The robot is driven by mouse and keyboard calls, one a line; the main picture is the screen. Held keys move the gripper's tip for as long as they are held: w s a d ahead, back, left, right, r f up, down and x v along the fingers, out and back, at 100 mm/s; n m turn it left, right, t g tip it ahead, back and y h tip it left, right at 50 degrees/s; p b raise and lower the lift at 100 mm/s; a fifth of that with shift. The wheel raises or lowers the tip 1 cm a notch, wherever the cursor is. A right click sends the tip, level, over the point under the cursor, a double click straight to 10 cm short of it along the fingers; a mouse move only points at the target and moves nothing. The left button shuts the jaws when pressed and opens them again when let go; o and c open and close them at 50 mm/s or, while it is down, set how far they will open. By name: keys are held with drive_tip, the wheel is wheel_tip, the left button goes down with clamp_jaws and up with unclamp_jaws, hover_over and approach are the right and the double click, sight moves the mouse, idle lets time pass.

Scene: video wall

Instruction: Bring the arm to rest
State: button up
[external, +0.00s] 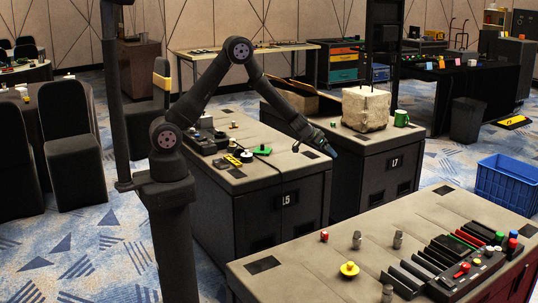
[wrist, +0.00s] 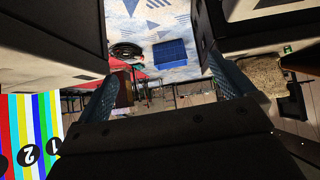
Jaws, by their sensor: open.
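My gripper (external: 328,148) is at the end of my raised, bent arm, above the right front part of the dark cabinet marked L5 (external: 285,200). In the wrist view its two blue-grey fingers (wrist: 165,100) stand wide apart with nothing between them. The gripper is open and empty. In the external view it is small, and its gap to the cabinet top is hard to judge.
Cabinet L7 (external: 375,165) stands right of the gripper, bearing a pale stone block (external: 366,108) and a green mug (external: 401,118). A green piece (external: 262,151) lies on L5. A front console (external: 320,262) holds knobs and sliders. A blue crate (external: 507,183) stands on the floor at right.

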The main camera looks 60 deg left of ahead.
drive_tip(key=s+d+m+g+h, duration=0.1)
drive_tip(key=s+d+m+h, duration=0.1)
drive_tip(key=d, duration=1)
drive_tip(key=s+d+m+g+h, duration=0.1)
drive_tip(key=s+d+m+h, duration=0.2)
drive_tip(key=d, duration=1)
drive_tip(key=shift+s+m, duration=0.45)
drive_tip(key=shift+m, duration=0.65)
